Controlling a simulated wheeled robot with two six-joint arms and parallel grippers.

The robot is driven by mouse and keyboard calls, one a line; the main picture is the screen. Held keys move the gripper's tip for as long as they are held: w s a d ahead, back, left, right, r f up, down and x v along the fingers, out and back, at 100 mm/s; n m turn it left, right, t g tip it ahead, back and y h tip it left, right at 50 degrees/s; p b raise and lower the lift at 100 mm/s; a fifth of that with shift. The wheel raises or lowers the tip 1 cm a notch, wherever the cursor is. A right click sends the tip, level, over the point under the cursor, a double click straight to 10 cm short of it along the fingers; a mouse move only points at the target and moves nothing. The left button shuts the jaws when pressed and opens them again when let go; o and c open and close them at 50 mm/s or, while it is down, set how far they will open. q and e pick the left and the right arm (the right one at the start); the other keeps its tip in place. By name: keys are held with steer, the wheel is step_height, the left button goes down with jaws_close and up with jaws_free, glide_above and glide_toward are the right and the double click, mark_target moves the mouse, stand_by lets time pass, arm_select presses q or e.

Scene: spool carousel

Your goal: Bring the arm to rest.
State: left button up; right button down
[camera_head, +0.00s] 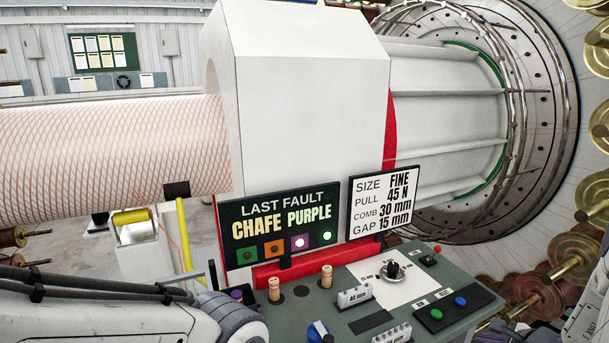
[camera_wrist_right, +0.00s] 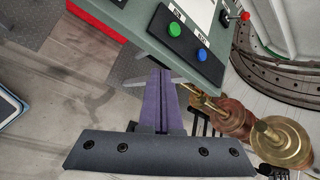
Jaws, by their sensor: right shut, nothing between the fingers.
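My right gripper (camera_wrist_right: 162,76) shows in the right wrist view with its two purple-grey fingers together and nothing between them. It hangs in front of the grey-green console (camera_wrist_right: 125,18), apart from it as far as I can tell, with floor behind the fingers.
The console (camera_head: 440,268) carries green and blue buttons (camera_head: 448,306), a black knob (camera_head: 393,270), a red-tipped lever (camera_head: 437,250) and wooden pegs (camera_head: 326,277). Brass spools (camera_wrist_right: 280,142) stand close on the right in the wrist view. Grey floor (camera_wrist_right: 70,85) is open at left.

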steer(key=w+a+r+n+g+y+b, duration=0.1)
steer(key=w+a+r+n+y, duration=0.15)
steer(key=a, duration=0.65)
steer(key=w+a+r+n+g+y, duration=0.15)
steer(key=a+n, duration=0.25)
steer(key=a, duration=0.5)
steer(key=s+a+r+n+g+y+b, duration=0.1)
steer(key=s+a+n+g, duration=0.1)
steer(key=s+a+n, duration=0.35)
steer(key=s+a+r+n+g+y+b, duration=0.1)
steer(key=s+a+n, duration=0.15)
steer(key=a, duration=0.65)
steer(key=s+a+n+g+h+b, duration=0.1)
steer(key=s+a+n+g+h, duration=0.1)
steer(key=s+n, duration=0.7)
steer(key=s+a+r+n+g+h+b, duration=0.1)
steer(key=s+a+n+h, duration=0.3)
steer(key=s+n, duration=0.5)
steer(key=s+b, duration=0.1)
steer(key=s, duration=0.2)
steer(key=shift+s+a+g+b, duration=0.3)
steer(key=shift+s+a+g, duration=0.05)
